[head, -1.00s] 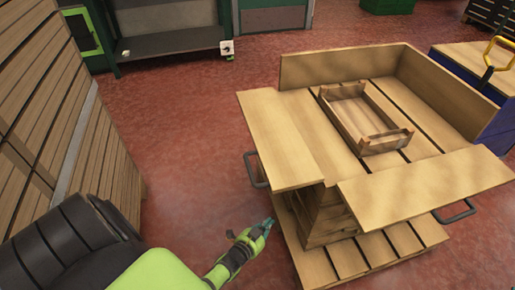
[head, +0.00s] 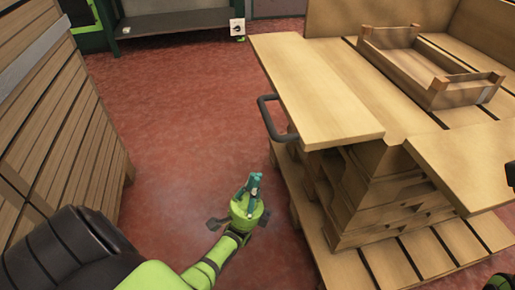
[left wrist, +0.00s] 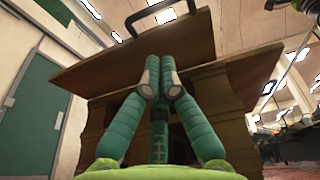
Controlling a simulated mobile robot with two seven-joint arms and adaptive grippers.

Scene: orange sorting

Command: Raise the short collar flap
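The collar on the pallet stack has two boards folded outward. The left folded flap (head: 315,90) slopes down over the stack's left side, with a dark bar handle (head: 272,120) at its outer edge. Another folded flap (head: 470,160) is at the front right. The back boards (head: 385,18) stand upright. My left gripper (head: 254,182) is below the left flap and left of the stack, apart from both, with its fingers together and empty. In the left wrist view, a flap's underside (left wrist: 100,72) and a handle (left wrist: 155,14) are above the fingers.
A wooden crate (head: 425,75) sits on the slatted top inside the collar. The pallet (head: 395,262) sticks out at the stack's base. A tall wooden slatted stack (head: 60,120) stands at left. Red floor between them is clear.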

